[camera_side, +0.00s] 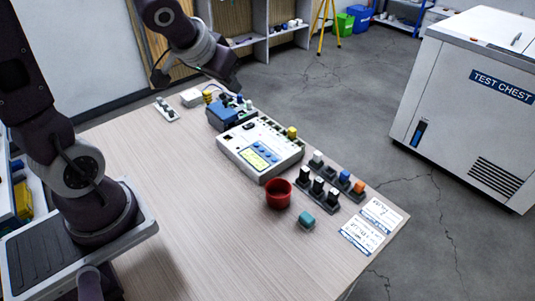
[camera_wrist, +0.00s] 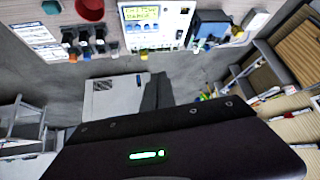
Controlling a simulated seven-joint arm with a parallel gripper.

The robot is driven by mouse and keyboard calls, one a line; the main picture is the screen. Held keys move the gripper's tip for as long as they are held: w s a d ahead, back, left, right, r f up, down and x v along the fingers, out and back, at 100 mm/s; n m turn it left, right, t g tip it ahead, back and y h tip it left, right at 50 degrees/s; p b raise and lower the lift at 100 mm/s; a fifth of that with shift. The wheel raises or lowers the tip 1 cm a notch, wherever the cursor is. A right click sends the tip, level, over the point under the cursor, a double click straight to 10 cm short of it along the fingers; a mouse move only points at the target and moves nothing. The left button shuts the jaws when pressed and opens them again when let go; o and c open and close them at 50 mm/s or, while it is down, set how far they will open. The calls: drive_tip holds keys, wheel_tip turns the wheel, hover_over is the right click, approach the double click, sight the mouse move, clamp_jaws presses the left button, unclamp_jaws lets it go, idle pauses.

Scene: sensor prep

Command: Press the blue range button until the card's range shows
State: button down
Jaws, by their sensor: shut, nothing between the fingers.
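A white instrument box (camera_side: 245,160) stands on the table with a lit yellow-green display (camera_side: 254,159) and several blue buttons (camera_side: 265,149) beside it. In the wrist view the display (camera_wrist: 141,14) carries two lines of text, too small to read surely, and blue buttons (camera_wrist: 150,28) sit by it. I cannot tell which one is the range button. Two printed cards (camera_side: 381,214) (camera_side: 362,235) lie at the table's right corner; their text is illegible. My gripper (camera_side: 236,88) is shut and empty, above the table's far side near the blue box. Its dark fingers (camera_wrist: 158,82) also show in the wrist view.
A blue box (camera_side: 226,114) stands behind the instrument. A red cup (camera_side: 278,193), a teal block (camera_side: 306,220) and holders with coloured-topped pieces (camera_side: 318,186) stand to the right. The left part of the wooden table (camera_side: 170,190) is clear.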

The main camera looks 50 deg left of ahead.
drive_tip(key=w+a+f+h, duration=0.1)
drive_tip(key=w+f+h, duration=0.1)
drive_tip(key=w+f, duration=0.45)
drive_tip(key=n+t+h, duration=0.2)
drive_tip(key=n+h, duration=0.1)
drive_tip(key=h, duration=0.1)
hover_over(268, 154)
wheel_tip(268, 154, down, 6)
drive_tip(key=shift+s+a, duration=0.2)
drive_tip(key=shift+s, duration=0.2)
drive_tip(key=shift+y, duration=0.3)
drive_tip(key=shift+f, duration=4.4)
drive_tip(key=shift+f, duration=0.4)
